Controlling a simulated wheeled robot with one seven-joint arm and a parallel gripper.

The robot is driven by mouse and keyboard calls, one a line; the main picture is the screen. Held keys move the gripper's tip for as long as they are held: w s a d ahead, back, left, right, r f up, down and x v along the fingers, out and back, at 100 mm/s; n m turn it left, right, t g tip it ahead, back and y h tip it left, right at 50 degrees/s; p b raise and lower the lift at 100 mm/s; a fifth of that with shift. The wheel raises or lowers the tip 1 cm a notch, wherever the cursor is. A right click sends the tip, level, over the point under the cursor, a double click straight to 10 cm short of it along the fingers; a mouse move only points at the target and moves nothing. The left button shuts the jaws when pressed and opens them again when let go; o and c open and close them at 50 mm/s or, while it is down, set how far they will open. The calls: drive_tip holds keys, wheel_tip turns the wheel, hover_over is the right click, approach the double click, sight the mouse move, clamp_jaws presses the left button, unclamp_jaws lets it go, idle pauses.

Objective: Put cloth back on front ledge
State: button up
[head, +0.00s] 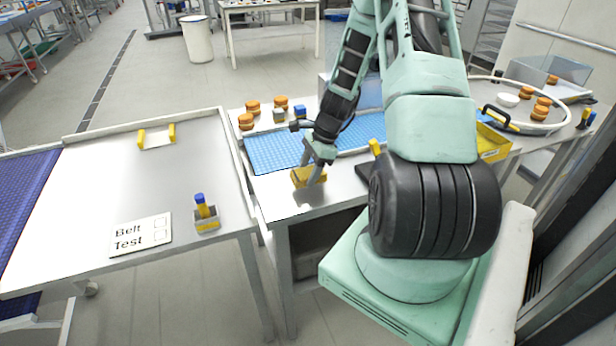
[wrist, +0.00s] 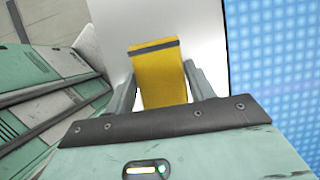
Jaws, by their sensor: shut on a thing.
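A yellow cloth (head: 305,179) with a dark stripe, clear in the wrist view (wrist: 160,78), is between the fingers of my gripper (head: 316,168). The gripper is shut on it. The cloth is over the bare steel front ledge (head: 290,207) of the middle table, in front of the blue belt (head: 272,151). I cannot tell whether the cloth touches the ledge. In the wrist view, the ledge's pale surface (wrist: 207,35) lies behind the cloth, with the blue belt (wrist: 275,80) to the right.
Orange-brown round stacks (head: 246,121) and small blocks (head: 300,111) stand behind the belt. The left table holds a "Belt Test" card (head: 142,234), a holder with a blue-topped yellow stick (head: 206,216) and a yellow-ended rack (head: 156,137). A yellow bin (head: 494,150) stands right.

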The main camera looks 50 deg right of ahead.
drive_tip(key=shift+f, duration=1.25)
drive_tip(key=shift+f, duration=0.2)
drive_tip(key=o, duration=1)
drive_tip(key=shift+c, duration=0.2)
drive_tip(key=shift+r, duration=0.1)
